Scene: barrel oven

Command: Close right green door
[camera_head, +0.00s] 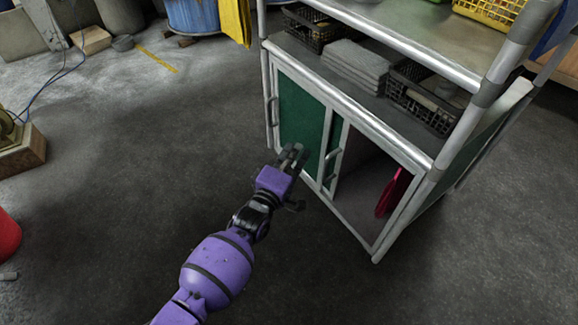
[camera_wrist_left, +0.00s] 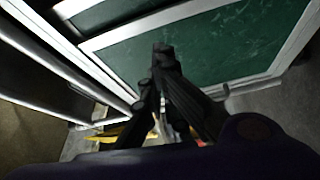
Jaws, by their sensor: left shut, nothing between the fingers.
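The cabinet has sliding green doors in pale metal frames. The left green door (camera_head: 300,112) covers the left part of the front. The right green door (camera_head: 333,145) is slid left, mostly overlapping the left one, so the right part of the cabinet is open. The right door has a metal handle (camera_head: 333,165). My left gripper (camera_head: 294,154) is shut and empty, in front of the doors, just left of that handle; whether it touches cannot be told. In the left wrist view the shut fingers (camera_wrist_left: 163,55) lie before a green panel (camera_wrist_left: 200,50). My right gripper is not in view.
A red object (camera_head: 393,193) stands inside the open right compartment. The shelf above holds black baskets (camera_head: 425,95) and a grey stack (camera_head: 357,65). A yellow basket (camera_head: 490,10) is on top. The floor (camera_head: 130,170) left of my arm is clear.

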